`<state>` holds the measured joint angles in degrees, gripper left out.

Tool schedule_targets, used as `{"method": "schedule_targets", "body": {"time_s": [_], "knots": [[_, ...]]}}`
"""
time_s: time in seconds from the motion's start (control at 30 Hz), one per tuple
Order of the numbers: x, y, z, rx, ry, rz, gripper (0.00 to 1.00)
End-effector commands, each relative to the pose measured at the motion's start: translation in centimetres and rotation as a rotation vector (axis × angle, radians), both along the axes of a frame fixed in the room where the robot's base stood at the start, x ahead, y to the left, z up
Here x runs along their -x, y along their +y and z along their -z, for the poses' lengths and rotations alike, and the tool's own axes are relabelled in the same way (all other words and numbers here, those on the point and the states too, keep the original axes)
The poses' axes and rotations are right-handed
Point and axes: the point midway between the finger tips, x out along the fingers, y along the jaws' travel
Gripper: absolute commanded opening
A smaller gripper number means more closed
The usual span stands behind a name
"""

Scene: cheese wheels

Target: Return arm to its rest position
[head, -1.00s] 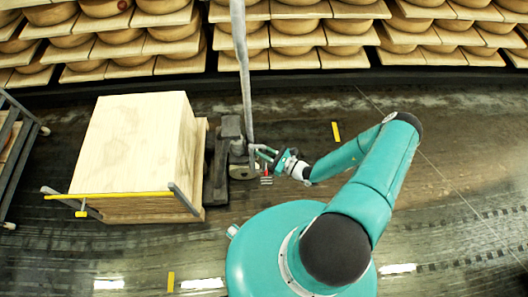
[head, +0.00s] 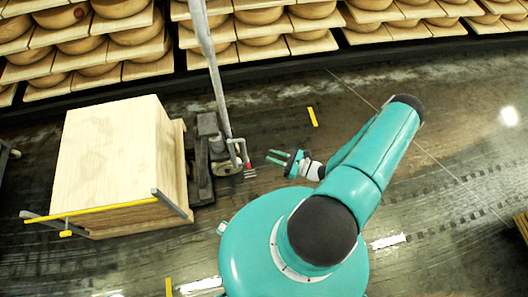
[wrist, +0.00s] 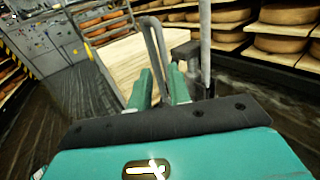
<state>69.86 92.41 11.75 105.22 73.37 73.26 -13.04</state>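My teal arm is bent at the right of the head view, above my round teal base. My gripper (head: 279,158) is open and empty, with its two green fingers pointing left. It is apart from the dark cart (head: 212,165) and its upright pole (head: 212,70). In the wrist view my gripper (wrist: 161,88) shows two green fingers spread with a gap between them. The cart's grey loop handle (wrist: 150,45) is seen beyond the fingertips.
A pale wooden stack (head: 110,150) stands left of the cart, with a yellow bar (head: 95,209) at its front. Shelves of cheese wheels (head: 260,50) line the back. A grey control panel (wrist: 55,45) shows at the left in the wrist view. The floor right of my arm is mostly clear.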

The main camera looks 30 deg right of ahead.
Motion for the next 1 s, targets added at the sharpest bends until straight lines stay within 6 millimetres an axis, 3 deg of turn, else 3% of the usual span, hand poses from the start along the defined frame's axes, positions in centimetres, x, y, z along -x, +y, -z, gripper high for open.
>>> {"method": "schedule_targets", "body": {"time_s": [0.67, 0.83, 1.0], "knots": [[0.3, -0.4, -0.1, 0.004, -0.001, -0.005, 0.19], [-0.3, -0.8, -2.3, 0.074, -0.018, -0.1, 0.19], [-1.3, -1.2, -6.8, 0.22, -0.05, -0.294, 0.19]]}}
